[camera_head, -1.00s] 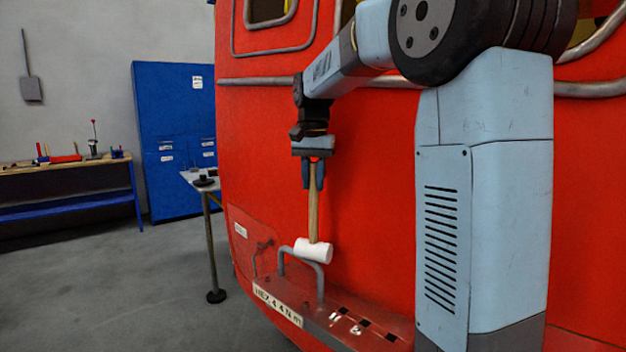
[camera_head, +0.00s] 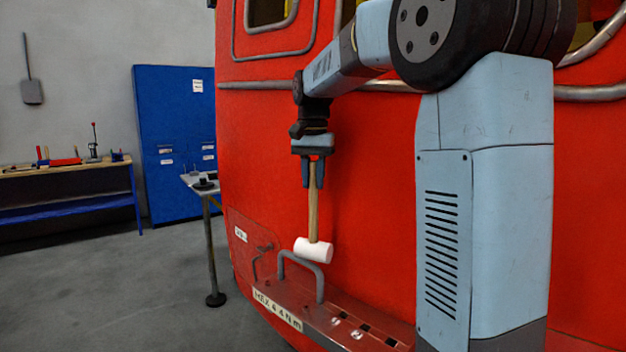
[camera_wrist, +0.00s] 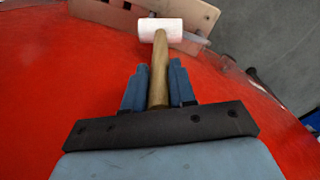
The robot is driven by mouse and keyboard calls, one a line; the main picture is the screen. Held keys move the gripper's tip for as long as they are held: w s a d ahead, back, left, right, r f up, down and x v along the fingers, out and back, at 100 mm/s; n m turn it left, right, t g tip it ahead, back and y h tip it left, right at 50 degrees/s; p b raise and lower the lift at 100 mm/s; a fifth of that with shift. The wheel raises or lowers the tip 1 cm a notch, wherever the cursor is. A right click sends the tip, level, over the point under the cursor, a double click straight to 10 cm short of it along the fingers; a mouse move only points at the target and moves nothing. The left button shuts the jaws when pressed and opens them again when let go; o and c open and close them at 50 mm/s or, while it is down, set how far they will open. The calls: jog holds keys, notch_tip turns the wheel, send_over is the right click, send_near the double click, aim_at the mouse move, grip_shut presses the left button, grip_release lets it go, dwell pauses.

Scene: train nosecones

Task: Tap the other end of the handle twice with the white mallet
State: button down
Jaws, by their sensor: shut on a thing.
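The white mallet (camera_head: 314,250) hangs head down from my gripper (camera_head: 312,178), which is shut on its wooden shaft. The head is level with the top of a grey bent handle (camera_head: 302,262) on the red ledge and overlaps it in the head view; I cannot tell whether they touch. In the wrist view, the blue fingers of my gripper (camera_wrist: 160,88) flank the shaft, and the mallet's white head (camera_wrist: 160,29) lies beyond, over the ledge. The handle is not clear in the wrist view.
The red train nose (camera_head: 370,200) stands close behind the mallet. Its ledge (camera_head: 345,322) has several slots and a lettered plate (camera_head: 277,308). A small table (camera_head: 209,190), a blue cabinet (camera_head: 172,130) and a workbench (camera_head: 60,175) stand to the left. The grey floor between is open.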

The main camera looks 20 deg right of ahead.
aim_at(313, 159)
jog(key=shift+s+f, duration=0.1)
jog(key=shift+f, duration=0.75)
dwell(1.4)
jog(key=shift+r, duration=0.1)
jog(key=shift+r, duration=3)
